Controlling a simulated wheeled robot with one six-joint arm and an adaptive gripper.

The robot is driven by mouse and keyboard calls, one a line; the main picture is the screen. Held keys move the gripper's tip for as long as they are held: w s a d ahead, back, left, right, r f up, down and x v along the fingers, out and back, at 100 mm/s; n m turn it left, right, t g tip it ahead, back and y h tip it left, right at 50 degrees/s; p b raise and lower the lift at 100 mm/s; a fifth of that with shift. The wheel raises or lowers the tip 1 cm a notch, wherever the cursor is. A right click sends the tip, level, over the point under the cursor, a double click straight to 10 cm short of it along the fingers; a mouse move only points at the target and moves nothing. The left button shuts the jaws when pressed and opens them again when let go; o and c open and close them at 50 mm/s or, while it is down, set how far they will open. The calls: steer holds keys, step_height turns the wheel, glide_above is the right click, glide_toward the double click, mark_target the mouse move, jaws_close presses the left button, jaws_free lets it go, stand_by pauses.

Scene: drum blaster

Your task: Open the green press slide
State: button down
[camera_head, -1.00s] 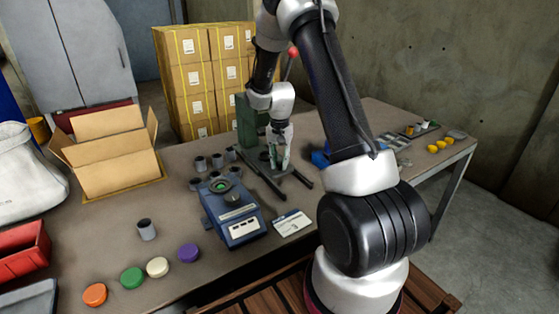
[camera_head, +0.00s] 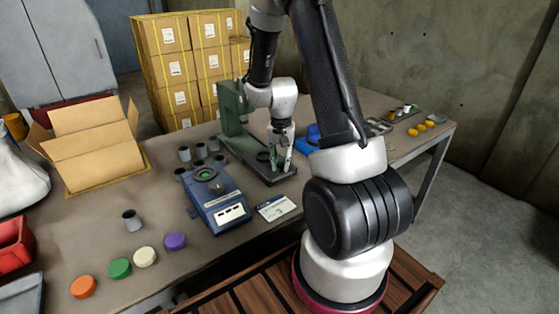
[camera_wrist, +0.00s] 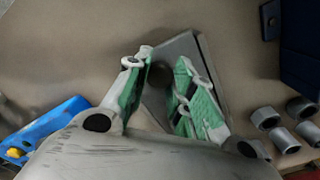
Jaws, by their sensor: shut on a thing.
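The green press (camera_head: 232,108) stands on the table in the head view, with its long dark base and slide (camera_head: 249,160) reaching toward the front right. My gripper (camera_head: 282,163) is low over the front end of the slide. In the wrist view, my gripper (camera_wrist: 165,65) has its two green-padded fingers on either side of a small dark round knob (camera_wrist: 159,75). The knob stands on the grey slide plate (camera_wrist: 188,46). The gripper is shut on this knob; the finger contact is partly hidden.
A blue device (camera_head: 222,201) with a green round centre and several grey cups (camera_head: 201,150) stand left of the slide. A white card (camera_head: 276,207) lies in front. A blue object (camera_head: 313,137) is behind the gripper on the right. Coloured caps (camera_head: 145,257) lie at the front left.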

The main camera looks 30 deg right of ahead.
steer(key=c, duration=1.2)
jaws_free()
steer(key=shift+o, duration=0.2)
step_height(320, 180, up, 12)
steer(key=s+a+r+n+t, duration=0.2)
steer(key=s+a+r+n, duration=0.1)
steer(key=s+r, duration=0.5)
steer(key=s+a+r+n+t, duration=0.2)
steer(key=s+a+r+n, duration=0.2)
steer(key=s+r, duration=0.4)
steer(key=s+n, duration=0.1)
steer(key=s, duration=0.4)
steer(key=shift+s+a+n, duration=0.25)
steer(key=shift+n, duration=0.05)
